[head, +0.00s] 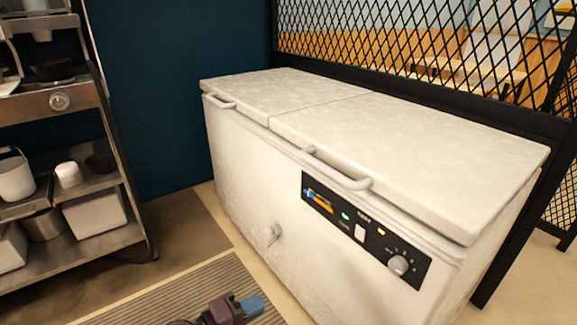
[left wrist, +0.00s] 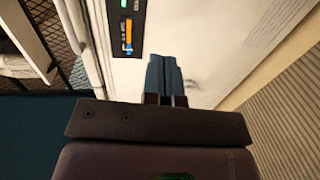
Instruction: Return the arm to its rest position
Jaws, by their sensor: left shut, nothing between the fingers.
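My left gripper (head: 252,305) shows at the bottom of the head view, low in front of a white chest freezer (head: 235,150). Its blue fingers are together and hold nothing. In the left wrist view the closed fingers (left wrist: 164,75) point toward the freezer's front face (left wrist: 205,40). The fingers appear apart from the freezer. My right gripper is in neither view.
The freezer's two lids are closed, with handles (head: 338,170) along the front edge. A metal shelf rack (head: 90,262) with containers stands at the left. A black lattice partition (head: 420,45) is behind the freezer. A striped mat (head: 185,297) lies on the floor.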

